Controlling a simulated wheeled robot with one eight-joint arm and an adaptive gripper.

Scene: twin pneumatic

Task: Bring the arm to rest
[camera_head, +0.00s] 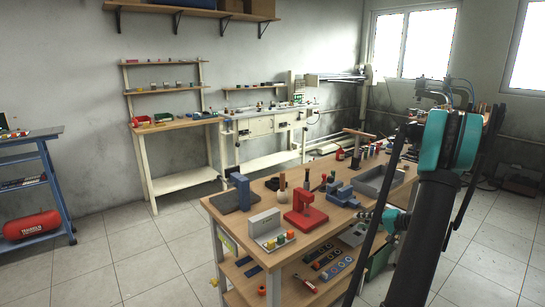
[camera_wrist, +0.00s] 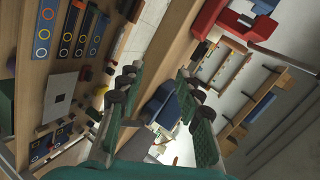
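My arm rises at the right of the head view, with large teal joints and a dark link in front of the right end of the workbench. A small teal part of it shows beside the bench's front edge; the fingers cannot be made out there. In the wrist view my gripper (camera_wrist: 158,72) has its two green-and-black fingers well apart. The wrist picture is turned sideways, with the workbench's lower shelf on the left and a red press (camera_wrist: 225,18) at the top.
The wooden workbench (camera_head: 235,207) carries a red press (camera_head: 305,213), a grey block (camera_head: 264,222), a blue vise (camera_head: 341,195) and a grey tray (camera_head: 368,188). Plates with rings (camera_head: 336,268) lie on its lower shelf. A blue cart (camera_head: 55,185) stands left. Tiled floor between is clear.

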